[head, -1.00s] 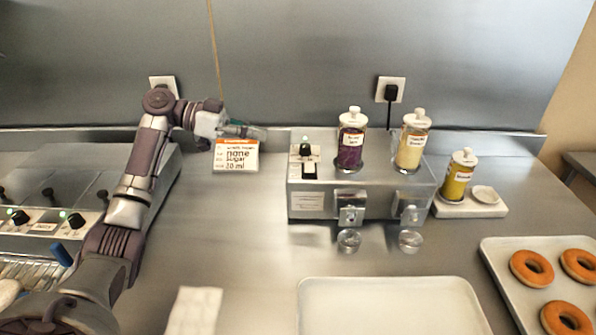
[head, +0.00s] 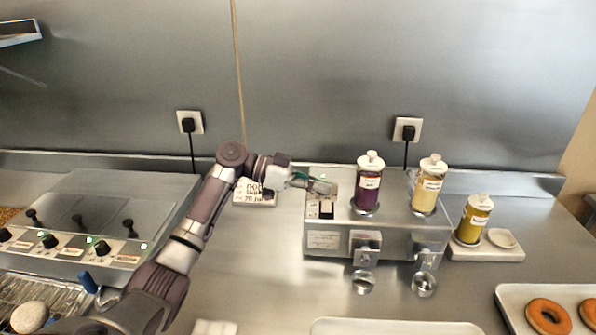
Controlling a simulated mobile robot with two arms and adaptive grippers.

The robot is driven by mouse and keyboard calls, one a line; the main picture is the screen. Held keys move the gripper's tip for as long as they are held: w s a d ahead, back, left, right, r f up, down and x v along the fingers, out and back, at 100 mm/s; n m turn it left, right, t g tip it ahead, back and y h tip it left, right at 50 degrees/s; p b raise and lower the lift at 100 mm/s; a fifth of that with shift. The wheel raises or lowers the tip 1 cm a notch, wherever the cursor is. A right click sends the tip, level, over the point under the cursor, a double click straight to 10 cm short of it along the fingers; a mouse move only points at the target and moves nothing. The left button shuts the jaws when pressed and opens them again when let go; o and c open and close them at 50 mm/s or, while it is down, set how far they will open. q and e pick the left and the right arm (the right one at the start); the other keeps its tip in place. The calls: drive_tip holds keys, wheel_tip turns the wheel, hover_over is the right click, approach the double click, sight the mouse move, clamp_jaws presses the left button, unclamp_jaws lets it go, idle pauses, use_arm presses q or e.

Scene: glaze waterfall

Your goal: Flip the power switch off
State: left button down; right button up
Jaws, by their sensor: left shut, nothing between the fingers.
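The power switch (head: 326,209) is a small black rocker on a pale panel at the left end of the metal dispenser box (head: 335,242). My left gripper (head: 325,187) is shut and empty. Its fingertips are over the panel, just behind the black rocker in the picture. They hide the back of the panel, where a knob and green light showed earlier. I cannot tell whether the fingertips touch the panel. My right gripper is not in view.
Topping jars (head: 368,185) stand on the box, with another jar (head: 473,218) on a white stand to the right. A unit with knobs (head: 88,225) stands left. Trays and doughnuts (head: 548,316) are in front.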

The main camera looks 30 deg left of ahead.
sight(317, 212)
use_arm(q)
drive_tip(key=f, duration=0.2)
drive_tip(key=shift+s+a+f+p, duration=0.1)
drive_tip(key=shift+s+f+p, duration=0.2)
drive_tip(key=shift+p, duration=0.05)
drive_tip(key=shift+s+f, duration=0.1)
drive_tip(key=shift+f, duration=0.5)
